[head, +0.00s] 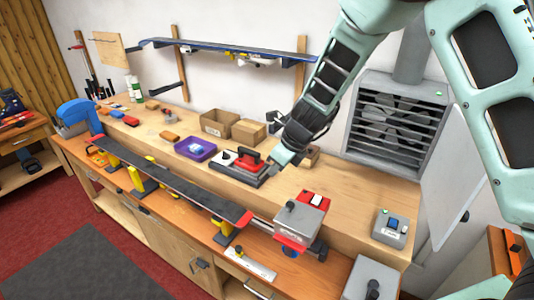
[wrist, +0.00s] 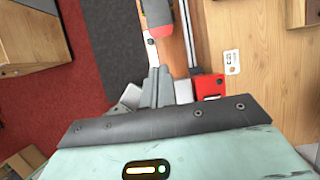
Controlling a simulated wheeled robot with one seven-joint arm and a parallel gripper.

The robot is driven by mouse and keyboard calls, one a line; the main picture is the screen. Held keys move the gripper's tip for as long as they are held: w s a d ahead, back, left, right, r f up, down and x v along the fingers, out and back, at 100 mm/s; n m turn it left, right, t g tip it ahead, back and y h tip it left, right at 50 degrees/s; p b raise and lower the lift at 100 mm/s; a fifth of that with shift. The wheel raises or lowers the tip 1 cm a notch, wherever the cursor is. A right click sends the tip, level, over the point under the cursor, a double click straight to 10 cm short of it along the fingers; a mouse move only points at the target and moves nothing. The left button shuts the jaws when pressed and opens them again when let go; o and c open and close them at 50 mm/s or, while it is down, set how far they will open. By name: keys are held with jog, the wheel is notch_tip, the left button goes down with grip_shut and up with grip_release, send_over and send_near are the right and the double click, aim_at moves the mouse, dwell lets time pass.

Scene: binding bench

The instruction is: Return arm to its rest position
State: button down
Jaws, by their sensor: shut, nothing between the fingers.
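My gripper (head: 273,170) hangs from my mint-green arm, which reaches in from the upper right in the head view. It is over the middle of the workbench (head: 340,192), and its tip overlaps the right end of a black-and-red tool (head: 246,161) in that view. I cannot tell whether they touch. In the wrist view my gripper (wrist: 158,72) shows its grey fingers close together, with nothing between them. A red block (wrist: 209,86) lies just to their right.
A long ski or board (head: 165,184) lies in a row of clamps along the bench front. A purple tray (head: 195,149) and cardboard boxes (head: 218,123) stand behind. A louvred vent (head: 397,120) is on the wall. A grey control box (head: 390,228) sits at the right.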

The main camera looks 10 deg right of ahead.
jog(key=s+a+f+n+g+b, duration=0.2)
jog(key=s+a+n+b, duration=0.2)
jog(key=s+n+b, duration=0.45)
jog(key=s+a+f+n+g+b, duration=0.1)
jog(key=s+a+n+b, duration=0.3)
jog(key=s+n, duration=0.65)
jog(key=s+d+f+n+h+b, duration=0.1)
jog(key=s+d+f+n+b, duration=0.2)
jog(key=s+n, duration=0.4)
jog(key=s+d+f+n+h+b, duration=0.2)
jog(key=s+d+f+n+b, duration=0.1)
jog(key=s+n, duration=0.4)
jog(key=shift+s+d+f+n+b, duration=0.2)
jog(key=shift+s+f+n+b, duration=0.25)
jog(key=shift+n+b, duration=0.6)
jog(key=shift+w+m, duration=0.1)
jog(key=shift+m, duration=0.15)
